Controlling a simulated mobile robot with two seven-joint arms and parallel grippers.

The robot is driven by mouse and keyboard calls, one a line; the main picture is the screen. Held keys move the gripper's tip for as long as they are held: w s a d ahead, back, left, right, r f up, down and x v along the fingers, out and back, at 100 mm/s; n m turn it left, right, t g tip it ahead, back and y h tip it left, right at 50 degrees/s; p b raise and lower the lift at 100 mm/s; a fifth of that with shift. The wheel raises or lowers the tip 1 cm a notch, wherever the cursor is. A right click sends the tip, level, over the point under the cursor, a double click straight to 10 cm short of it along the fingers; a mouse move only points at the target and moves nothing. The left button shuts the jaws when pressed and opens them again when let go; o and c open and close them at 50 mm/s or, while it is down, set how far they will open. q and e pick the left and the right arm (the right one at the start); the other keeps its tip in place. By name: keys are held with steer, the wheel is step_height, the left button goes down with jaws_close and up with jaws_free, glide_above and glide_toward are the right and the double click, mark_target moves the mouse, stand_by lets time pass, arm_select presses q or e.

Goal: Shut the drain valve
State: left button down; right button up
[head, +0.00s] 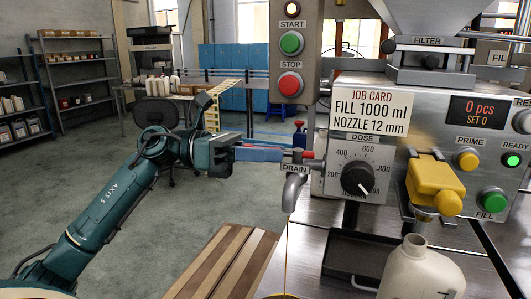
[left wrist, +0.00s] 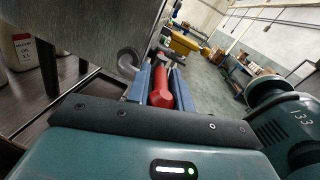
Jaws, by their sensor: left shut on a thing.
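The drain valve (head: 294,188) is a grey metal spout at the machine's left side, under the DRAIN label. A thin amber stream (head: 287,245) runs down from its mouth. My left gripper (head: 282,154) comes in from the left and is shut on the handle. In the left wrist view the red handle (left wrist: 161,92) lies between the two blue fingers of my left gripper (left wrist: 158,80). The fingers hide part of the handle. My right gripper is not in view.
A yellow-rimmed container (head: 283,296) shows at the bottom edge below the stream. A white bottle (head: 420,270) stands under the yellow filling head (head: 433,185). The dose knob (head: 357,179) is just right of the valve. Open floor (head: 215,195) lies left of the machine.

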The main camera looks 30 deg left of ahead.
arm_select(q)
steer(key=shift+w+a+r+m+g+h, duration=0.1)
steer(key=shift+w+m+g+h, duration=0.2)
steer(key=shift+g, duration=0.3)
steer(key=shift+w+a+m+g+h, duration=0.1)
steer(key=shift+m+g+h, duration=0.1)
steer(key=shift+m+g, duration=0.3)
steer(key=shift+m+g+p, duration=0.3)
steer(key=shift+g, duration=0.3)
steer(key=c, duration=1.4)
jaws_free()
steer(key=shift+w, duration=0.1)
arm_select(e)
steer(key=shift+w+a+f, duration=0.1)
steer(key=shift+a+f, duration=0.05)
arm_select(q)
steer(key=b+v, duration=0.2)
steer(key=v, duration=1.1)
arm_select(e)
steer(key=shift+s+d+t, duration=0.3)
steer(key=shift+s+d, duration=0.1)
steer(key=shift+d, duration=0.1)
